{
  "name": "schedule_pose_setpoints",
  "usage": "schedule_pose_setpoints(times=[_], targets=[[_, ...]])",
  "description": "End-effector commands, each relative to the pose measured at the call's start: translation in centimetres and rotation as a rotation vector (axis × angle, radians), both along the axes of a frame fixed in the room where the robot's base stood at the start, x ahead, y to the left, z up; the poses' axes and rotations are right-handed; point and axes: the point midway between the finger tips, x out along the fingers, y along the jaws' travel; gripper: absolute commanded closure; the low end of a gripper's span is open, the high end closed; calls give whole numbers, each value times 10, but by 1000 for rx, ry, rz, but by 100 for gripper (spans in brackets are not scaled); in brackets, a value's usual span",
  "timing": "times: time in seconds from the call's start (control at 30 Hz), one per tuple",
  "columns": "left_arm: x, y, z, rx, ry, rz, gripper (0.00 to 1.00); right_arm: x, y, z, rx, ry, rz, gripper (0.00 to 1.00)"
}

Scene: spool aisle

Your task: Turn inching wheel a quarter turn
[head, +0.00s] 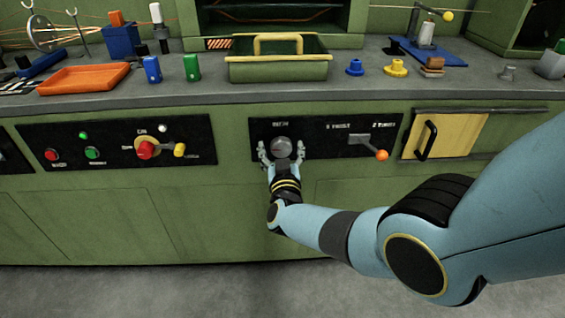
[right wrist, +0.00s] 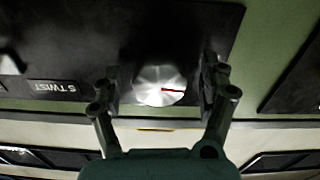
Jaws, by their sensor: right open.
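The inching wheel (head: 281,146) is a round grey knob on the black panel in the middle of the machine front. In the right wrist view it is a silver disc (right wrist: 158,78) with a red mark pointing to the picture's right. My right gripper (head: 281,152) is in front of the wheel, with one finger on each side of it. In the right wrist view the jaws (right wrist: 161,82) are open around the wheel; whether the fingers touch its rim I cannot tell. My left gripper is not in view.
A twist lever with an orange knob (head: 381,155) is to the right on the same panel. A yellow door (head: 455,136) with a black handle is further right. A green tray (head: 278,68) stands on the bench above.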

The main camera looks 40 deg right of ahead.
Motion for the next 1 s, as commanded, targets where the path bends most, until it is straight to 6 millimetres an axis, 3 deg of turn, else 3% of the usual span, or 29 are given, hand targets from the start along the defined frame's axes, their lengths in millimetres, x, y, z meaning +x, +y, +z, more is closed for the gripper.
schedule_pose_setpoints(times=[0.53,0.7,1.0], targets=[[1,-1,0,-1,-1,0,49,-86,53,-1,2,2,1,22],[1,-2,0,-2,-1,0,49,-97,60,0,2,1,0,22],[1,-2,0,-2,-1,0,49,-98,61,0,1,2,0,22]])
